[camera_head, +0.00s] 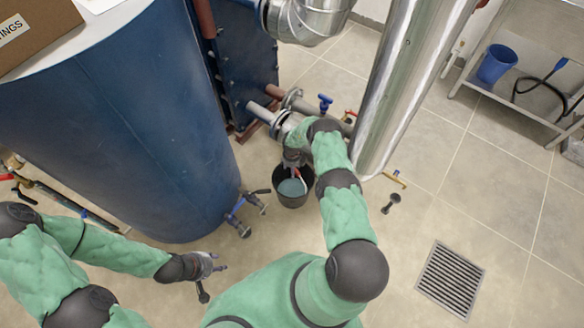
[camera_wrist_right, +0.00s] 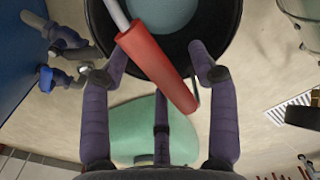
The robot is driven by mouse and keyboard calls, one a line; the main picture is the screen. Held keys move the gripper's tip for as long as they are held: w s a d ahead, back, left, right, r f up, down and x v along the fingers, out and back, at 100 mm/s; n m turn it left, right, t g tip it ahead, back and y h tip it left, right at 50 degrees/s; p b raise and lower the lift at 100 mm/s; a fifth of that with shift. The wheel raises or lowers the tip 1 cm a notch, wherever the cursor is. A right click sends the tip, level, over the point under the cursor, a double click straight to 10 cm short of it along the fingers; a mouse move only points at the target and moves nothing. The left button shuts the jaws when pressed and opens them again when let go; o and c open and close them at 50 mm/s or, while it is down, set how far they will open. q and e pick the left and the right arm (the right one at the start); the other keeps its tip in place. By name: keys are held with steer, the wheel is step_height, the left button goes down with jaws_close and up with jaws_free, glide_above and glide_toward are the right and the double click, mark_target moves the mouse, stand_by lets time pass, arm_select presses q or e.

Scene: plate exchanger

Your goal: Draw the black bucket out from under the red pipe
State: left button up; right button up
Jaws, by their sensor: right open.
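The black bucket (camera_head: 291,203) stands on the floor below the flanged pipework, with bluish-grey liquid inside. A red-brown pipe (camera_head: 275,91) leaves the blue plate unit above it. My right gripper (camera_head: 294,162) is over the bucket's far rim. In the right wrist view, its open fingers (camera_wrist_right: 160,80) straddle the red handle grip (camera_wrist_right: 155,65), which lies slantwise between them; the bucket's black rim (camera_wrist_right: 228,28) is just beyond. My left gripper (camera_head: 213,277) is open and empty, low at the left, apart from the bucket.
A blue tank (camera_head: 120,130) with valves (camera_head: 240,222) stands left of the bucket. A shiny vertical duct (camera_head: 405,90) stands right. A dark small object (camera_head: 391,203) and a floor drain (camera_head: 450,278) are at right. A blue bucket (camera_head: 497,64) sits on a shelf. The right floor is mostly clear.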

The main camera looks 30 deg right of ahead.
jaws_close()
steer(key=shift+r, duration=0.15)
steer(key=shift+w+d+r+p, duration=0.15)
steer(key=shift+r+p, duration=0.3)
steer(key=shift+r, duration=1.05)
steer(key=shift+s+d+r+p, duration=0.15)
steer(key=shift+s+d+p, duration=0.05)
steer(key=shift+s+p, duration=0.55)
steer(key=s+d+p, duration=0.2)
steer(key=s+p, duration=0.4)
steer(key=s, duration=0.3)
steer(key=shift+s+d+r, duration=0.15)
steer(key=shift+s+d, duration=0.05)
steer(key=shift+s, duration=0.2)
steer(key=shift+s+p, duration=0.15)
steer(key=shift+p, duration=0.2)
